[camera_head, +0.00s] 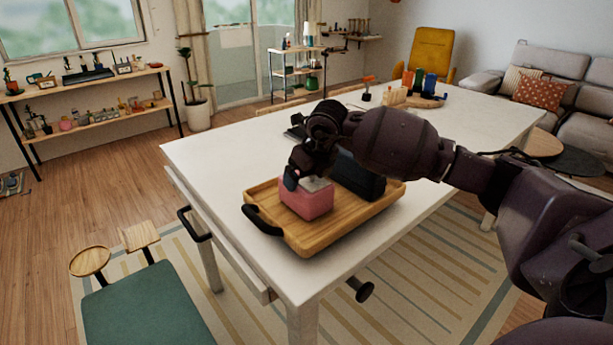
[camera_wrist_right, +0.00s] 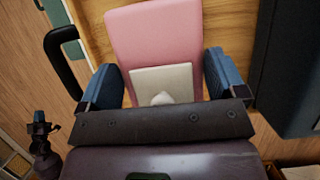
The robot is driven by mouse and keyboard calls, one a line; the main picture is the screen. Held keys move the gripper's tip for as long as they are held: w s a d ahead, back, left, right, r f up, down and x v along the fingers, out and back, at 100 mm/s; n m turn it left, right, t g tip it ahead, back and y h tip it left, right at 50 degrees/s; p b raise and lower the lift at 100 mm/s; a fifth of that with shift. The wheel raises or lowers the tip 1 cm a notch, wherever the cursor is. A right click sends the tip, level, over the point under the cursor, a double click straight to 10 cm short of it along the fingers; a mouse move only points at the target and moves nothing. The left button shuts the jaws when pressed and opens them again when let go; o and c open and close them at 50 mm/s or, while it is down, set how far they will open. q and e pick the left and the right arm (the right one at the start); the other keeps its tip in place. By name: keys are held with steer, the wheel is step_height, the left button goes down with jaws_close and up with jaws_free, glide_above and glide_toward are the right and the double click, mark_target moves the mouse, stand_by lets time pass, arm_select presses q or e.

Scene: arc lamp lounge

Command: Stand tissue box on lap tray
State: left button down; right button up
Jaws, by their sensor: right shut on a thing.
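The tissue box is pink with a pale top (camera_head: 306,201). It stands upright on the wooden lap tray (camera_head: 330,234), toward the tray's left end near the black handle. My right gripper (camera_head: 301,177) is over the box from above and shut on it. In the right wrist view the pink box (camera_wrist_right: 158,40) sits between the two blue fingertips (camera_wrist_right: 162,84), with its pale top and a small white tissue tuft facing the camera. Whether its underside touches the tray is hard to tell. My left gripper is not in view.
A dark box (camera_head: 358,178) stands on the tray right of the tissue box, partly behind my right arm. The tray rests on the white table (camera_head: 232,160) near its front corner. A green-seated chair (camera_head: 150,305) is at front left.

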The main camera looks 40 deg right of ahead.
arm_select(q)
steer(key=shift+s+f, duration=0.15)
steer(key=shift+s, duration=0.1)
arm_select(e)
steer(key=shift+f, duration=0.15)
steer(key=o, duration=0.9)
steer(key=shift+s+r, duration=0.1)
steer(key=shift+r, duration=0.35)
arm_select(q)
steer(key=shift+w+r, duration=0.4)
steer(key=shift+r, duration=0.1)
arm_select(e)
steer(key=shift+v, duration=5.6)
